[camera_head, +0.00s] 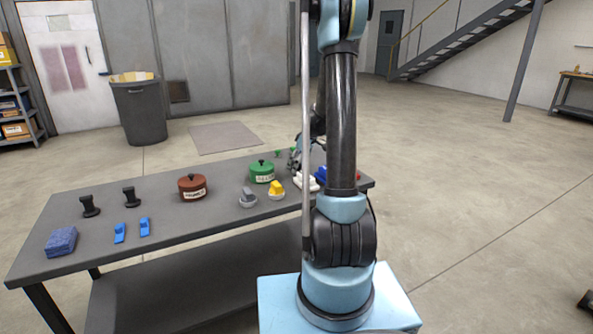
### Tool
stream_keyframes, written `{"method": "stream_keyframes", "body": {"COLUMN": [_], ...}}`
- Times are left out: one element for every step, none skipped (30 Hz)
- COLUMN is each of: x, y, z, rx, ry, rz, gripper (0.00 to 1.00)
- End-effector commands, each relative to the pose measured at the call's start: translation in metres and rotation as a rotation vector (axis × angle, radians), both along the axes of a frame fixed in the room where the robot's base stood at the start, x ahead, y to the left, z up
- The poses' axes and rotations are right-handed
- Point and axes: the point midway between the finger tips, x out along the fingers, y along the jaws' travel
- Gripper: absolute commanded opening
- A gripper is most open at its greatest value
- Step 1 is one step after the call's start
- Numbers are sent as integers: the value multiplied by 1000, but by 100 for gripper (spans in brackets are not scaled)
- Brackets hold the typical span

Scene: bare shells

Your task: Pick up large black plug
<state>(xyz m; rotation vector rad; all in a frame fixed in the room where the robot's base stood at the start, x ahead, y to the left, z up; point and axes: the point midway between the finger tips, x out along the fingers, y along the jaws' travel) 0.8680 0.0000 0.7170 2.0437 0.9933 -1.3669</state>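Two black plug-like pieces stand upright on the left part of the dark table (160,240). The nearer, left one (90,207) looks slightly larger, though it is also closer to the camera. The other black one (131,197) stands just right of and behind it. My gripper (297,158) is at the far right part of the table, well away from both black pieces. It is partly hidden behind my arm, and its fingers are too small and dark to read.
A blue block (61,241) and two small blue pieces (120,233) (145,227) lie in front of the black pieces. A red-brown pot (192,187), green pot (262,171), grey knob (248,197) and yellow-topped knob (276,190) stand further right. White and blue items sit near my arm.

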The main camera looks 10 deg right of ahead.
Motion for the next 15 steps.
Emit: {"method": "stream_keyframes", "body": {"x": [0,0,0,0,0,0,0,0,0,0,0,0,0,0,0], "y": [0,0,0,0,0,0,0,0,0,0,0,0,0,0,0], "z": [0,0,0,0,0,0,0,0,0,0,0,0,0,1,2], "rx": [0,0,0,0,0,0,0,0,0,0,0,0,0,0,0], "ry": [0,0,0,0,0,0,0,0,0,0,0,0,0,0,0], "rz": [0,0,0,0,0,0,0,0,0,0,0,0,0,0,0], "gripper": [48,41,32,25,20,19,19,19,19,19,19,19,19,19,19]}}
